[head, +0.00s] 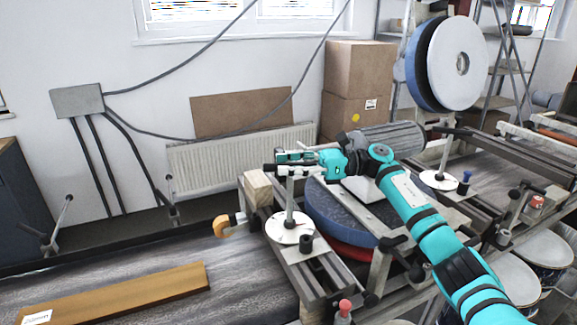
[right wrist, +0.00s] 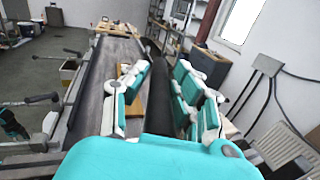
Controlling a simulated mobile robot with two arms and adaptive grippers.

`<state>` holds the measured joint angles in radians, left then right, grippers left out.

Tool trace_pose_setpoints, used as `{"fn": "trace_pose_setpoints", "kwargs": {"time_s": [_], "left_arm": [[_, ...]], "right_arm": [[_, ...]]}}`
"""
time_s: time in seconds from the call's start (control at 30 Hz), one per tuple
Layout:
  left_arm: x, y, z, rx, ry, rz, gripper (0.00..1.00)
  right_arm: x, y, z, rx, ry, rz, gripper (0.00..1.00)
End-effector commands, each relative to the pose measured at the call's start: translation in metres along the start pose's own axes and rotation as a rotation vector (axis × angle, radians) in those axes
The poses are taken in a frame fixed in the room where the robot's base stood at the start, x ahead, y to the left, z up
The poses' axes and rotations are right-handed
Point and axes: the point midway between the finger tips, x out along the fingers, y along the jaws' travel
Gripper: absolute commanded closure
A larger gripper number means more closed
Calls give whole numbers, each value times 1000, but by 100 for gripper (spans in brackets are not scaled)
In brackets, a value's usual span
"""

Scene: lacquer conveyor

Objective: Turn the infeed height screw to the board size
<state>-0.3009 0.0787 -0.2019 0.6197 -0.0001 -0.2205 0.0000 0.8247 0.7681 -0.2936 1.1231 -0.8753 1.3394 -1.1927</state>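A white handwheel disc (head: 290,229) with a black knob and an upright screw post stands on the near left frame of the machine; I take it as the infeed height screw. A second such disc (head: 439,180) stands farther right. A brown board (head: 120,294) with a white label lies on the belt at the lower left; the label's text is too small to read surely. My right gripper (head: 290,161) is at the top of the near post, above the disc; contact cannot be told. In the right wrist view its fingers (right wrist: 165,95) are apart and nothing shows between them up close.
The grey conveyor belt (head: 235,275) runs at the lower left. An orange roller (head: 222,227) sits beside the handwheel. Cardboard boxes (head: 357,70) stand by the wall.

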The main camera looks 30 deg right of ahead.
Motion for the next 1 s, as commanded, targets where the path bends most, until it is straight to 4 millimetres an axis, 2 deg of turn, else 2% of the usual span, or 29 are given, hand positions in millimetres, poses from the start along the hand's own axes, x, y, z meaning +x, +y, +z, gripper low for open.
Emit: {"fn": "trace_pose_setpoints", "kwargs": {"time_s": [0.03, 0.17, 0.2, 0.47, 0.73, 1.0], "left_arm": [[0, -1, 2, 0, -3, -1, 60], [0, -2, 2, 0, -4, -2, 60], [0, -2, 2, 0, -4, -2, 60], [6, -2, 2, -1, -3, -2, 60], [26, -2, 3, -2, 0, -3, 60], [29, -2, 1, -2, 2, -3, 60]], "right_arm": [[0, 0, 0, 0, 0, 0, 82], [0, 0, 0, 0, 0, 0, 98], [0, 0, 0, 0, 0, -1, 100], [-1, 0, -3, -1, 2, -35, 100], [-1, 0, -5, -3, -8, -227, 100], [-2, -2, 0, -2, -21, -379, 100]]}}
